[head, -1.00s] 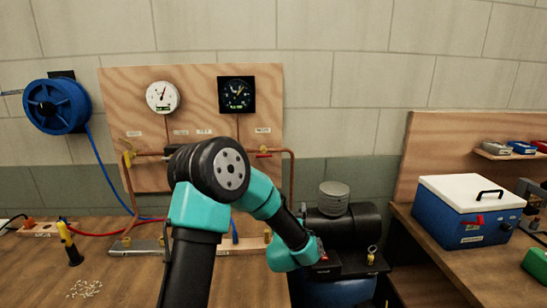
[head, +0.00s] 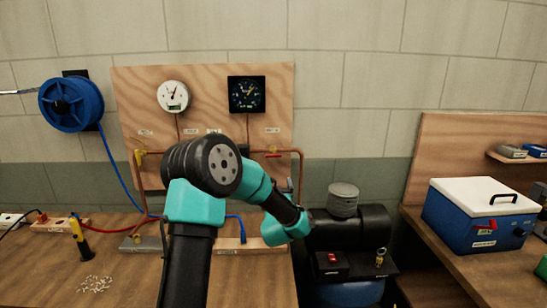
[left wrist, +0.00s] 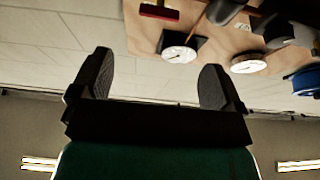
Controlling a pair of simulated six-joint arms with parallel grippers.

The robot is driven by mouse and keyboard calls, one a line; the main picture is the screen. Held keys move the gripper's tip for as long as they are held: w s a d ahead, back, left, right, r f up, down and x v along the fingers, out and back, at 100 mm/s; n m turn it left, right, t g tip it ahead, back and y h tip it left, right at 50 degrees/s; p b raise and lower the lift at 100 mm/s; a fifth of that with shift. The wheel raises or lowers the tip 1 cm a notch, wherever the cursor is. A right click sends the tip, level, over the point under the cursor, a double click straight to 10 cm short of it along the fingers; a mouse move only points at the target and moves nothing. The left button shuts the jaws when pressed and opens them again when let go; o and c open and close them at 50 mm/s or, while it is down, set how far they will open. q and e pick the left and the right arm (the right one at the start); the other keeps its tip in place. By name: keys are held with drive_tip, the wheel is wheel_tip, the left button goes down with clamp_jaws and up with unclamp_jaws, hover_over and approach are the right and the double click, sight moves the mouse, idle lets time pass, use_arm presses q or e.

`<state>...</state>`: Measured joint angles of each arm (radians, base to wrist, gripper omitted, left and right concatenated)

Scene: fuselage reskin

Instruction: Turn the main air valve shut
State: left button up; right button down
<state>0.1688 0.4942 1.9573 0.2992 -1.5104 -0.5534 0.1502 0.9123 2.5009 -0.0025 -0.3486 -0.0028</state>
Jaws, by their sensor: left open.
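A valve with a red handle (head: 273,155) sits on the copper pipe at the right of the plywood board, below a small label. Its handle looks about level, along the pipe. A red handle also shows at the top of the left wrist view (left wrist: 159,11). My left gripper (left wrist: 155,82) is open and empty in that view, its fingers apart from the handle. In the head view my teal and black arm crosses in front of the board's lower part, and its gripper fingers cannot be made out. My right gripper is not in view.
The board carries a white gauge (head: 173,96) and a black gauge (head: 247,94). A yellow valve (head: 139,156) is at its left. A blue hose reel (head: 72,104) hangs left. A compressor (head: 352,226) stands below right.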

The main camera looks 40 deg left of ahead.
sight(273, 154)
use_arm(q)
drive_tip(key=x, duration=1.4)
drive_tip(key=c, duration=0.9)
drive_tip(key=shift+c, duration=0.2)
